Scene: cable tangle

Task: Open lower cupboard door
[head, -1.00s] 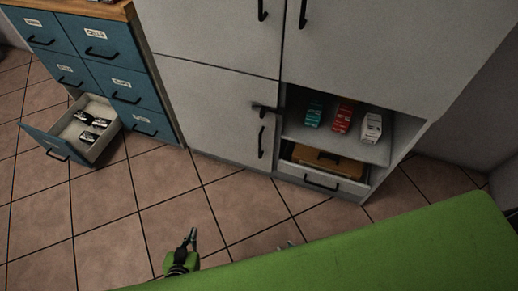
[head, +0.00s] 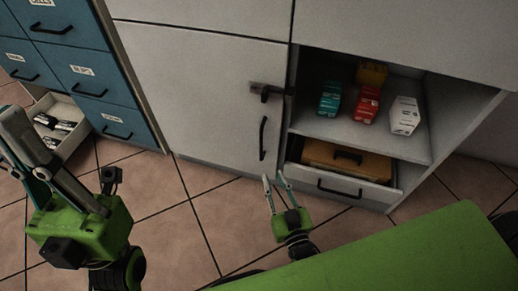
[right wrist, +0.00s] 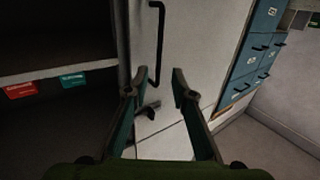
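The lower cupboard door (head: 205,95) is pale grey and looks shut. A black vertical handle (head: 263,138) is near its right edge, with a dark latch (head: 266,90) above it. My right gripper (head: 276,180) is open and empty, low in front of the cupboard, below the handle in the head view. In the right wrist view, the handle (right wrist: 158,45) is beyond the fingertips, and the latch (right wrist: 148,109) shows between the open fingers (right wrist: 159,78). My left gripper is at the left edge of the head view, its fingertips partly cut off, far from the handle.
An open compartment right of the door holds a teal box (head: 329,98), a red box (head: 367,103), a white box (head: 405,115) and a yellow box (head: 372,72). Below is a partly open drawer (head: 350,190) with a brown case. Blue drawers (head: 75,70) stand left.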

